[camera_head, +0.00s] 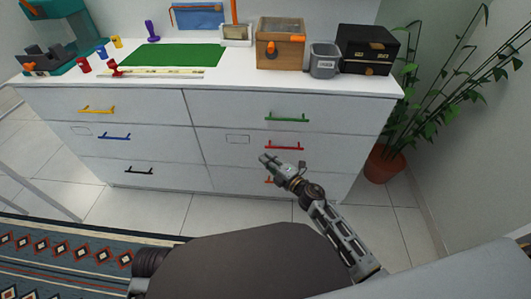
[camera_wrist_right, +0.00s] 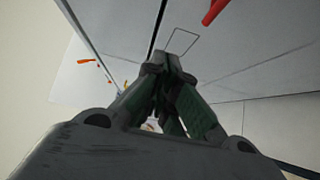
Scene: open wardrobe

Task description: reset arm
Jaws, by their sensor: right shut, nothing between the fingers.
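My right gripper (camera_head: 268,160) is in front of the white drawer cabinet (camera_head: 150,107), near the red handle (camera_head: 284,146) of the right column. Its fingers are shut and empty. In the right wrist view the closed fingertips (camera_wrist_right: 168,62) point toward the cabinet front, with the red handle (camera_wrist_right: 214,12) above and to the right, apart from the fingers. The orange handle (camera_head: 270,181) below is partly hidden by my right arm. All the drawers look closed. My left gripper does not show.
The cabinet top carries a green mat (camera_head: 172,55), a wooden box (camera_head: 280,48), a grey bin (camera_head: 324,62), a black box (camera_head: 368,50) and several small items. A potted plant (camera_head: 385,163) stands at the right. A patterned rug (camera_head: 70,258) lies at the lower left.

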